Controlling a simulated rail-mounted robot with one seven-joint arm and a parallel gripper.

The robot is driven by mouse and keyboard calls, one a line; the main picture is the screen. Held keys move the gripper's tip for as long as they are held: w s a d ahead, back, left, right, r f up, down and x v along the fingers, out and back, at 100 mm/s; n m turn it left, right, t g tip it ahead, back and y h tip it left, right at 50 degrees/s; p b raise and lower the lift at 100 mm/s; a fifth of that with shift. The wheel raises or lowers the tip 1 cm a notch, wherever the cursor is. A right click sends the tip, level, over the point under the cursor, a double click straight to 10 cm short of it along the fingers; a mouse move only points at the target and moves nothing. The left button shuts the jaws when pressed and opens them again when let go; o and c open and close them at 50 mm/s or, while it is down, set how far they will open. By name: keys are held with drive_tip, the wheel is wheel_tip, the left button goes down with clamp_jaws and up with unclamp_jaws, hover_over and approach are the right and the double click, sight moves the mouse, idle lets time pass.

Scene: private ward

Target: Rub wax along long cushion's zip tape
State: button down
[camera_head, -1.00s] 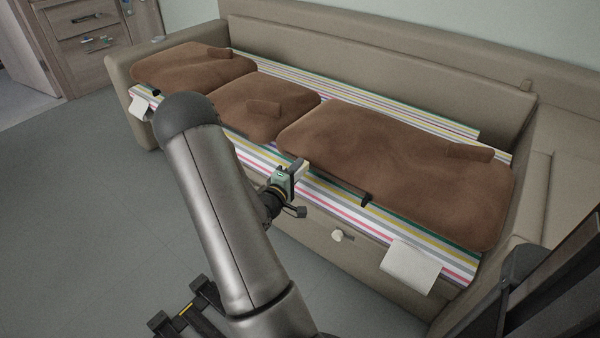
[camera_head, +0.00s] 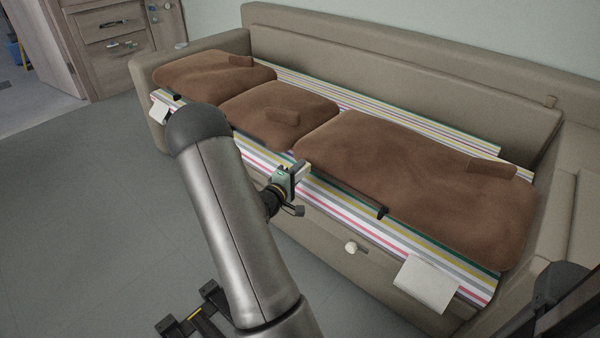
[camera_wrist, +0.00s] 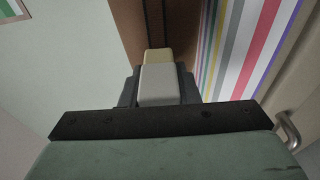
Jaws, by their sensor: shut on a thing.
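The long cushion (camera_head: 420,180) is brown and lies on the right of the striped sofa base. A dark zip tape runs along its front edge, with a black tab (camera_head: 382,213) on it. My gripper (camera_head: 299,172) is at the cushion's front left corner. It is shut on a pale block of wax with a cream tip (camera_wrist: 157,56), seen in the wrist view. There the zip tape (camera_wrist: 154,20) runs as a dark line on brown cloth just beyond the tip. I cannot tell whether the tip touches it.
Two shorter brown cushions (camera_head: 212,70) (camera_head: 278,104) lie to the left. White sheets hang over the sofa's front edge at right (camera_head: 426,284) and left (camera_head: 158,112). A pale knob (camera_head: 351,247) juts from the sofa front. Grey floor (camera_head: 80,220) at left is clear.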

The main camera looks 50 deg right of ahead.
drive_tip(key=a, duration=0.7)
drive_tip(key=shift+w+b, duration=0.25)
drive_tip(key=shift+b, duration=0.2)
